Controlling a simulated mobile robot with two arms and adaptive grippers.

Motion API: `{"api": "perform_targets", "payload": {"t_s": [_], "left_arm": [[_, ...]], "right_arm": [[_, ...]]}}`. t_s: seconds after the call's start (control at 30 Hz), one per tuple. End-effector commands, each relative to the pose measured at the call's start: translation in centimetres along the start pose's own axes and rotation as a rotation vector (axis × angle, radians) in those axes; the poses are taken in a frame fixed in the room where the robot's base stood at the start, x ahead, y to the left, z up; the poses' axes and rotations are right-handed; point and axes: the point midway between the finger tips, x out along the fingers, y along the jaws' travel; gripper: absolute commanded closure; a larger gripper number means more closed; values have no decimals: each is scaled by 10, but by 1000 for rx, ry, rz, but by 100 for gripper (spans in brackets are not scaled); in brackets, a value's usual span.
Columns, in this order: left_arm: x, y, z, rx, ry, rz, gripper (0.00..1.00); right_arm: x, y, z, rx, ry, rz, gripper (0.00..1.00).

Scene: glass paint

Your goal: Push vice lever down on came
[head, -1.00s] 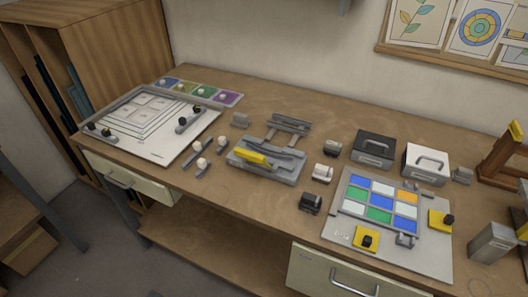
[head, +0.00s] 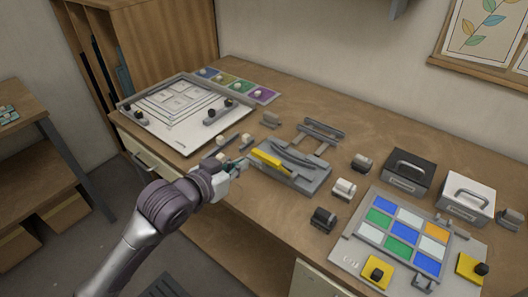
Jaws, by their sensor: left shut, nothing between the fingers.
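The grey vice (head: 308,182) stands in the middle of the bench, with its yellow lever (head: 267,157) on the left front side. A curved dark grey strip, perhaps the came (head: 298,158), lies along the vice behind the lever. My left gripper (head: 240,164) is just left of the lever's near end, shut and empty. I cannot tell whether its fingertips touch the lever. My left gripper hides part of the small white-knobbed pieces beside the vice. My right gripper is not in view.
A white board with a grey frame (head: 128,103) lies at the left. A panel of coloured glass (head: 404,234) lies at the right front. Black (head: 407,172) and white (head: 467,196) boxes stand behind it. Small blocks (head: 344,188) stand right of the vice.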

Motion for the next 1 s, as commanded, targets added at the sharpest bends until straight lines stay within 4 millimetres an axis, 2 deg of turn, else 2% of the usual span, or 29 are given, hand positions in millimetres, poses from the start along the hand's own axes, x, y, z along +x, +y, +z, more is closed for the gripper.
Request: {"api": "perform_targets", "payload": {"t_s": [0.03,0.1,0.23,0.37,0.7,0.8,0.9,1.0], "left_arm": [[-5,6,-21,25,38,23,100],[-10,14,-38,40,69,48,100],[-10,20,-50,46,91,68,100],[5,21,-53,45,91,68,100],[74,25,-60,45,91,66,100],[88,26,-57,46,87,66,100],[81,25,-38,46,85,66,100],[78,24,-28,46,88,66,100]], "right_arm": [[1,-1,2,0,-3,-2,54],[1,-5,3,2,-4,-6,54],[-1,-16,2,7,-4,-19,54],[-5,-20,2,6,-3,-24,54],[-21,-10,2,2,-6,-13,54],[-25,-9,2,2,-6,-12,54],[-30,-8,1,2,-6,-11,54],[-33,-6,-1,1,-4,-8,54]]}}
